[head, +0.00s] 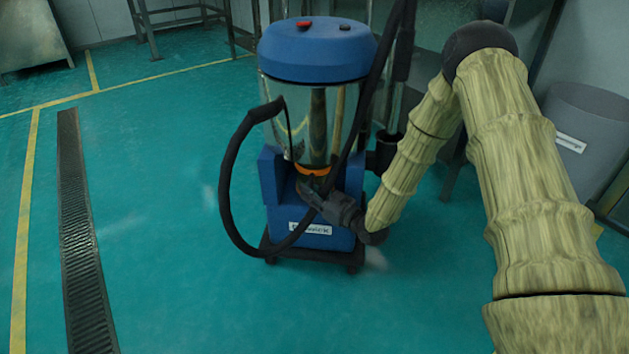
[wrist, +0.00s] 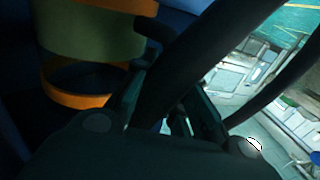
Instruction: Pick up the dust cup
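The dust cup shows in the head view as an orange rim (head: 312,170) under the clear cylinder of a blue vacuum machine. In the wrist view the cup (wrist: 92,32) is at the upper left, olive with orange bands, with a dark part at its right side. My gripper (head: 310,192) is at the front of the machine, just below and beside the orange rim. Its fingers are dark and partly hidden by a black hose, so I cannot tell whether they are open or touch the cup.
The blue vacuum machine (head: 313,52) stands on a wheeled base. Its black hose (head: 226,190) loops in front and passes close to my gripper. A grey bin (head: 585,120) is at the right. The green floor at the left is clear around a drain grate (head: 80,245).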

